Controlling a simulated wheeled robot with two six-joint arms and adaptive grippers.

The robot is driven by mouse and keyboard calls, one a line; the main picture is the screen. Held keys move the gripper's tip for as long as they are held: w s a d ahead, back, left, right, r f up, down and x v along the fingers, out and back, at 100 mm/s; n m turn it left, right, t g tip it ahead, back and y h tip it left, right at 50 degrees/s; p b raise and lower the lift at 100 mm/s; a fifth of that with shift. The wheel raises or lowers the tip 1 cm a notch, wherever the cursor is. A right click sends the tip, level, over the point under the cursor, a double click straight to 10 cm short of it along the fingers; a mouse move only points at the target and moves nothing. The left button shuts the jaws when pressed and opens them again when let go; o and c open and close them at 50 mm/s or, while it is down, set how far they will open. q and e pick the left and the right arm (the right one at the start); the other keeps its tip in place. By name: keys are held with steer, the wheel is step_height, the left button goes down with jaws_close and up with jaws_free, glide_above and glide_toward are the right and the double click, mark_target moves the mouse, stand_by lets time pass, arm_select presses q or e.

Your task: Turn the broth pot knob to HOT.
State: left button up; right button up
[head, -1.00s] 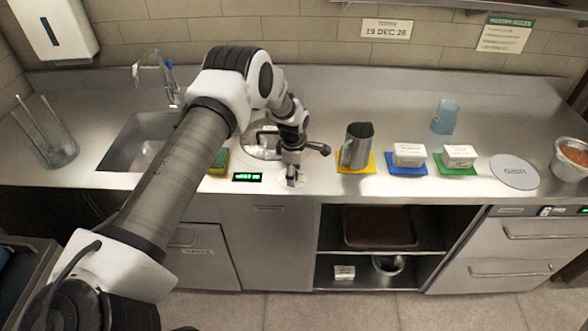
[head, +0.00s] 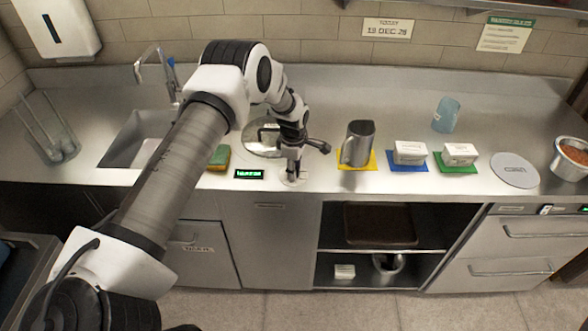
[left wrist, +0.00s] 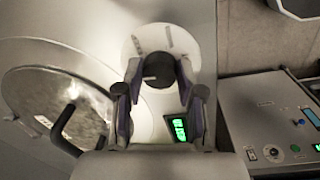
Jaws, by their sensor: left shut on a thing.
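The broth pot knob (left wrist: 159,70) is a dark round knob on a pale marked disc (left wrist: 190,45) in the left wrist view. My left gripper (left wrist: 158,88) is shut on it, with one finger on each side. In the head view my left gripper (head: 292,174) points down at the disc on the counter's front part and hides the knob. The pot's round metal lid (head: 262,148) lies behind it, partly hidden by my arm. A green-lit display (head: 249,174) sits left of the knob; its text is too small to read. My right gripper is not in view.
A green and yellow sponge (head: 219,157) lies left of the display. A metal jug (head: 358,143) stands on a yellow mat to the right, followed by two white tubs (head: 409,152) on coloured mats. The sink (head: 135,140) is at the left.

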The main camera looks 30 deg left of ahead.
arm_select(q)
steer(key=m, duration=0.1)
steer(key=m+b, duration=0.1)
steer(key=f+m, duration=0.1)
steer(key=shift+s+d+b, duration=0.1)
steer(key=shift+s+b, duration=0.15)
steer(key=shift+b, duration=0.15)
steer(key=m+b, duration=0.2)
steer(key=m, duration=0.2)
steer(key=shift+m+h, duration=0.3)
steer(key=m+b, duration=0.2)
steer(key=m, duration=0.2)
steer(key=m+b, duration=0.1)
steer(key=m, duration=0.4)
steer(key=shift+a, duration=0.2)
steer(key=m+b, duration=0.1)
steer(key=m, duration=0.3)
steer(key=shift+r+m+g+b, duration=0.1)
steer(key=shift+m+g+b, duration=0.2)
steer(key=shift+g+b, duration=0.1)
steer(key=m, duration=0.4)
steer(key=shift+a+b, duration=0.1)
steer(key=shift+b, duration=0.3)
steer(key=m, duration=0.5)
steer(key=shift+w+b, duration=0.1)
steer(key=shift+b, duration=0.2)
steer(key=m, duration=0.4)
steer(key=shift+g, duration=0.3)
steer(key=shift+m, duration=0.4)
